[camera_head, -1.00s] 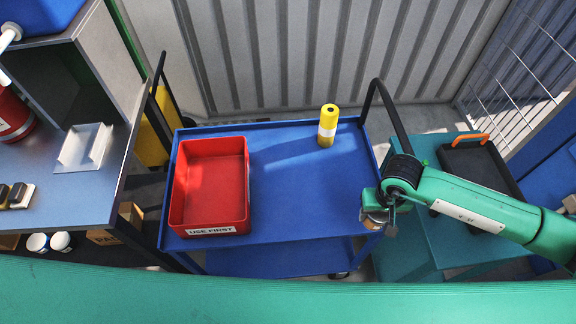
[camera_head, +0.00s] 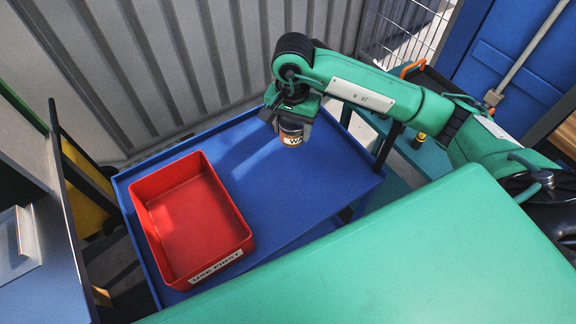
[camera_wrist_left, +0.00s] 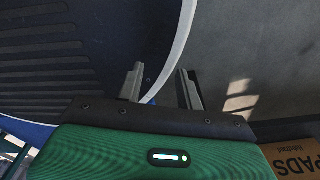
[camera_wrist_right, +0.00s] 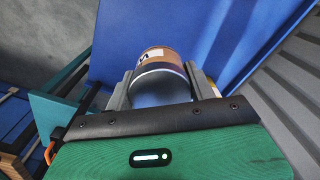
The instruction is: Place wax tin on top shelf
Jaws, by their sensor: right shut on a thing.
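The wax tin (camera_head: 291,134) is a small round tin with a brown and white label marked with a "W". My right gripper (camera_head: 290,112) is shut on it and holds it over the far right part of the blue cart's top shelf (camera_head: 300,185). Whether the tin touches the shelf is hard to tell. In the right wrist view the tin (camera_wrist_right: 160,70) sits between both fingers, with the blue shelf beyond it. My left gripper (camera_wrist_left: 160,88) shows only in the left wrist view, its fingers apart and empty.
A red bin (camera_head: 190,215) labelled "USE FIRST" takes up the shelf's left part. The shelf between bin and tin is clear. A teal surface (camera_head: 400,165) lies right of the cart. A yellow-labelled object (camera_wrist_right: 213,88) shows beside the right finger.

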